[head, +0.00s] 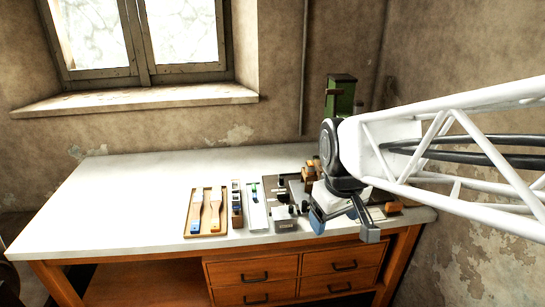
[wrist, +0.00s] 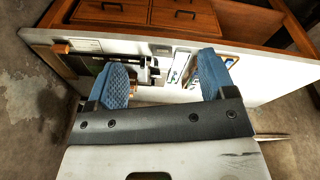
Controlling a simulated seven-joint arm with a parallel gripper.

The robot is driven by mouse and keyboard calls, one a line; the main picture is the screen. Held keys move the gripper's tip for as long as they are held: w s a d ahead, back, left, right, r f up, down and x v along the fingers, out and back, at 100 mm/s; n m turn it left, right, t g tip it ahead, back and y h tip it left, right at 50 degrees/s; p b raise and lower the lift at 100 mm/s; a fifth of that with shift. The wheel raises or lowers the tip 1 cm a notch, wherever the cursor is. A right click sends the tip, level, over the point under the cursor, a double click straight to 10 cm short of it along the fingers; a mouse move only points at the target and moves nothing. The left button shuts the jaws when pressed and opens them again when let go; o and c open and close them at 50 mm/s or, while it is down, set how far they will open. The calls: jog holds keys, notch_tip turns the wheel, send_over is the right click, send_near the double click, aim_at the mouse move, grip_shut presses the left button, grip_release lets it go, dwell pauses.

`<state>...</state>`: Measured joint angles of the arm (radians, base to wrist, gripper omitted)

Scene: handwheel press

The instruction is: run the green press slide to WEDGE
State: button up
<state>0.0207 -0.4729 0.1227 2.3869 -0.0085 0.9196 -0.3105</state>
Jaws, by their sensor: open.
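The green press (head: 341,96) stands at the back right of the bench in the head view. Its upper part shows; my arm hides most of its lower part. I cannot make out its handwheel, slide position or any WEDGE mark. My gripper (head: 344,228) is over the bench's front right edge, in front of the press and apart from it. In the wrist view its two blue pads (wrist: 164,80) stand wide apart with nothing held between them.
A wooden tray (head: 188,229) with brushes, a narrow rack and a pale tray (head: 257,223) lie left of my gripper. A grey box with black knobs (head: 284,224) is close beside it. Wooden blocks sit near the press. The bench's left half (head: 110,210) is clear.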

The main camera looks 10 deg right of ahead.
jog(key=w+f+n, duration=0.2)
jog(key=w+n, duration=0.2)
jog(key=w, duration=0.6)
jog(key=n+g, duration=0.2)
jog(key=n, duration=0.8)
send_over(305, 201)
jog(key=f, duration=1.6)
jog(key=shift+s+a+f, duration=0.1)
jog(key=shift+s+f, duration=0.05)
jog(key=shift+s, duration=0.15)
jog(key=shift+w+f+n, duration=0.2)
jog(key=shift+w+n, duration=0.05)
jog(key=shift+n, duration=0.05)
jog(key=shift+f, duration=4.9)
jog(key=shift+c, duration=0.2)
jog(key=c, duration=1.2)
jog(key=shift+c, duration=0.2)
